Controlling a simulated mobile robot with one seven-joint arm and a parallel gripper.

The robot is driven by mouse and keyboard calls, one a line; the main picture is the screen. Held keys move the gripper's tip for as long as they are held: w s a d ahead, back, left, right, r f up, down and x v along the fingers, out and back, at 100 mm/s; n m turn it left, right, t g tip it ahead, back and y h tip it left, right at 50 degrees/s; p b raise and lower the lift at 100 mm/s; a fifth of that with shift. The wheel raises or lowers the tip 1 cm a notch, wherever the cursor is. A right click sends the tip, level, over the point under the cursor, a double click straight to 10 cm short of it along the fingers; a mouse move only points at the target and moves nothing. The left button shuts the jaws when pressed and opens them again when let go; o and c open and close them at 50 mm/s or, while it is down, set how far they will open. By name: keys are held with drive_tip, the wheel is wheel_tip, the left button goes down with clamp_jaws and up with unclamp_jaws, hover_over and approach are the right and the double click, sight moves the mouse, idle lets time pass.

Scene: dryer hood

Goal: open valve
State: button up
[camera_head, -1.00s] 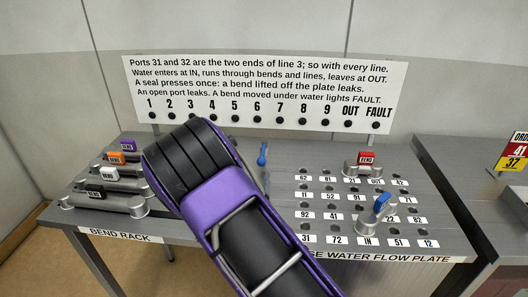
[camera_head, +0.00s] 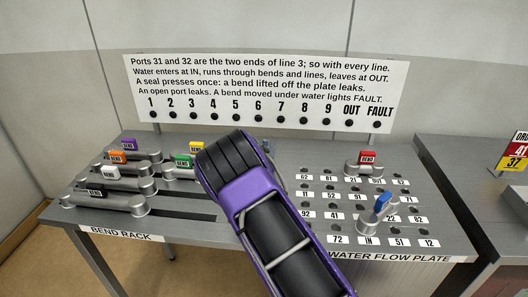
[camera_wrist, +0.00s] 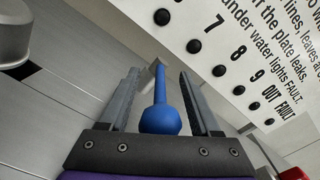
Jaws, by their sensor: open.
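In the wrist view a blue valve handle (camera_wrist: 160,105), a thin lever with a round knob end, stands between the two fingers of my gripper (camera_wrist: 159,82). The fingers are open, with a gap visible on each side of the handle. In the head view my purple and black arm covers this handle and my gripper. A second blue handle (camera_head: 381,204) stands on the right of the water flow plate (camera_head: 345,243), near the IN label.
A red bend (camera_head: 364,163) sits at the back of the plate. The bend rack at left holds several bends with coloured tags, including a black one (camera_head: 97,194). A sign board (camera_head: 265,85) with a row of dark lamps stands behind. Another table is at right.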

clamp_jaws()
idle(0.3)
idle(1.1)
